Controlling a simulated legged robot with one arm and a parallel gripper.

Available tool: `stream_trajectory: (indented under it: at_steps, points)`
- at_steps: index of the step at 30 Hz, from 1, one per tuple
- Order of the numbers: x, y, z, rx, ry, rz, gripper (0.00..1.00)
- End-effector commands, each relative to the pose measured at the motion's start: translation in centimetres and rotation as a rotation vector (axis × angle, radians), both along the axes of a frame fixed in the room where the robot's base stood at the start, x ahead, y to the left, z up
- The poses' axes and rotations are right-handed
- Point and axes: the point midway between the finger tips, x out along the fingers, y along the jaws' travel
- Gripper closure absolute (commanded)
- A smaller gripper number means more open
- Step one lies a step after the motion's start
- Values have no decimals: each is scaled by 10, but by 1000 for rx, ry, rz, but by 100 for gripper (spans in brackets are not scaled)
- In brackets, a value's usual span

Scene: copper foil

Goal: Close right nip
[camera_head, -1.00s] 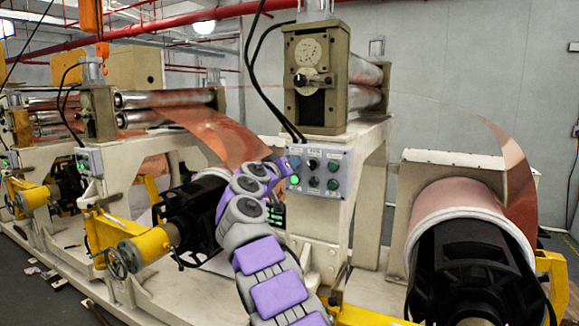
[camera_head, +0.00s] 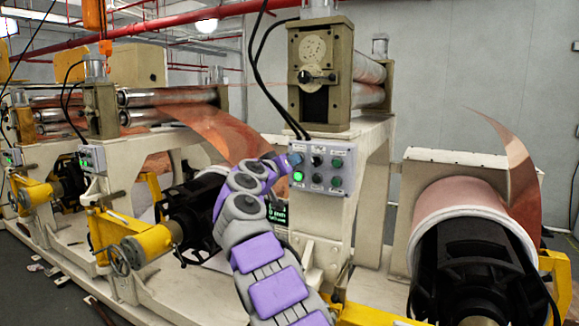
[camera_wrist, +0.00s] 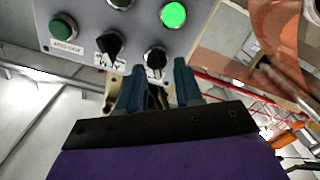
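The grey control panel (camera_head: 326,171) is on the front of the right machine stand. It bears dark knobs, green buttons and one lit green button (camera_head: 298,177), which also shows in the wrist view (camera_wrist: 173,14). My gripper (camera_head: 293,159) is at the panel's upper left corner. In the wrist view my gripper (camera_wrist: 159,68) has its two blue fingers apart, with a black selector knob (camera_wrist: 155,58) appearing between their tips. Contact with the knob cannot be told. The right nip rollers (camera_head: 368,83) sit above the panel, one over the other.
A second black knob (camera_wrist: 110,45) and a green button (camera_wrist: 63,27) lie left of the fingers in the wrist view. Black cables (camera_head: 257,60) hang above the panel. A copper foil roll (camera_head: 470,200) stands at the right, with a copper sheet (camera_head: 218,130) on the left.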

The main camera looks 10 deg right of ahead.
Motion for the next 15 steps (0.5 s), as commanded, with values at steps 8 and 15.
stream_trajectory:
  at_steps: [8, 15]
  points:
    - [-28, 21, 0, -5, -2, -1, 65]
    - [-53, 40, 0, -6, -1, -1, 65]
